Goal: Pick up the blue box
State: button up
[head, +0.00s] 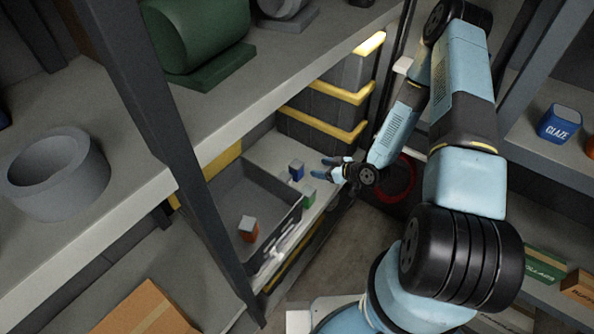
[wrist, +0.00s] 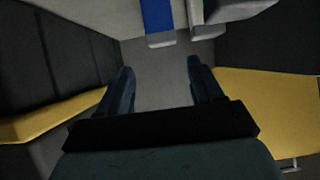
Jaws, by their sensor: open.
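A small blue box (head: 296,172) with a pale top stands on the low shelf beside a grey tray. It shows at the top edge of the wrist view (wrist: 157,16), partly cut off, ahead of the fingertips. My gripper (head: 322,168) is open and empty, a little to the right of this box in the head view and apart from it. In the wrist view my gripper's two fingers (wrist: 160,68) are spread with bare surface between them. Another blue box (head: 558,127), marked GLAZE, stands on the right shelf.
A green box (head: 309,198) stands close to my gripper. Dark crates with yellow rims (head: 325,118) stand behind. A shelf post (head: 165,130) and upper shelf edge (head: 270,72) lie to the left.

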send_near(297, 164)
jog(key=x, duration=0.5)
jog(key=shift+s+d+f, duration=0.15)
jog(key=shift+f, duration=0.15)
jog(key=shift+x, duration=2.75)
jog(key=shift+r, duration=0.15)
jog(key=c, duration=0.8)
jog(key=shift+r, duration=0.15)
